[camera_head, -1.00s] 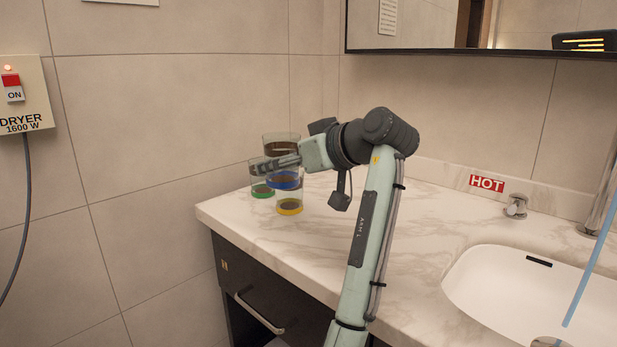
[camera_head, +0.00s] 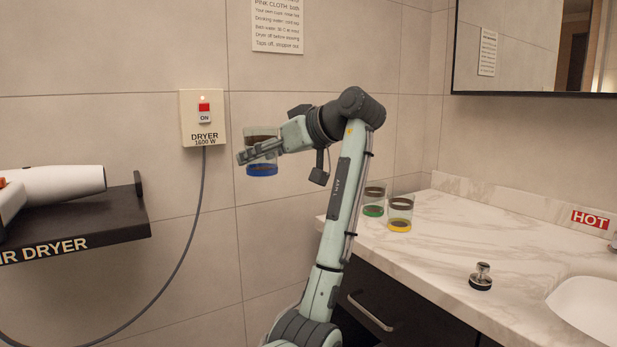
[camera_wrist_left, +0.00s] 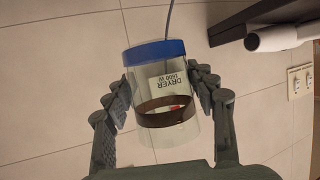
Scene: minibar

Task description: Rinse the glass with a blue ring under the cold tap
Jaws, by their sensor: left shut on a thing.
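The glass with a blue ring (camera_head: 262,169) is clear, with the blue ring at its base and a brown band higher up. My left gripper (camera_head: 258,155) is shut on it and holds it roughly upright in the air, left of the counter, in front of the tiled wall. In the left wrist view the glass (camera_wrist_left: 168,134) sits between both fingers of the gripper (camera_wrist_left: 165,100). The cold tap is not in view. A red HOT label (camera_head: 590,219) is at the right edge. My right gripper is not in view.
Glasses with a green ring (camera_head: 373,204) and a yellow ring (camera_head: 400,215) stand on the marble counter (camera_head: 440,235). A metal stopper (camera_head: 481,278) stands near the white basin (camera_head: 592,308). A hair dryer (camera_head: 62,183) lies on a dark shelf (camera_head: 90,232) at left, below a dryer switch (camera_head: 203,118).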

